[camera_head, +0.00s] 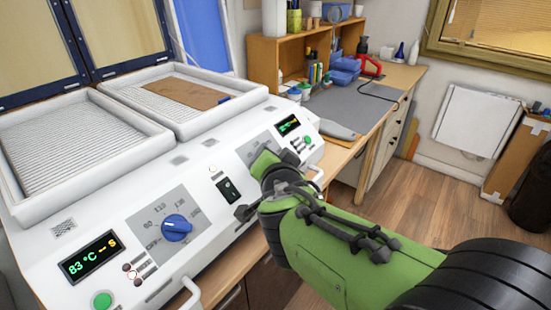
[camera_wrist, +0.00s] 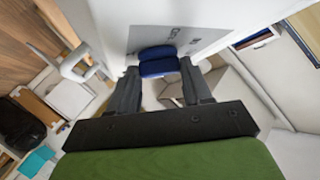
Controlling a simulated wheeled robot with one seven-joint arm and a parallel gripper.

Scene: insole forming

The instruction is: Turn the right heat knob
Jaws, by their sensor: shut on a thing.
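The machine's white front panel (camera_head: 75,215) carries two heat knobs. The right heat knob (camera_wrist: 158,60) is blue and sits between my fingers in the wrist view; in the head view my gripper hides it. My gripper (camera_head: 262,164) is at the right grey dial plate (camera_head: 247,148) and is shut on this knob, with one finger on each side of it in the wrist view (camera_wrist: 160,72). The knob's pointer direction cannot be told. The right display (camera_head: 288,125) is lit, but too small to read.
The blue left heat knob (camera_head: 176,228) is free, with a display (camera_head: 91,255) reading 83 °C beside it. A black rocker switch (camera_head: 228,190) lies close left of my gripper. White handles (camera_head: 190,293) stick out along the front edge. A workbench (camera_head: 350,108) stands behind.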

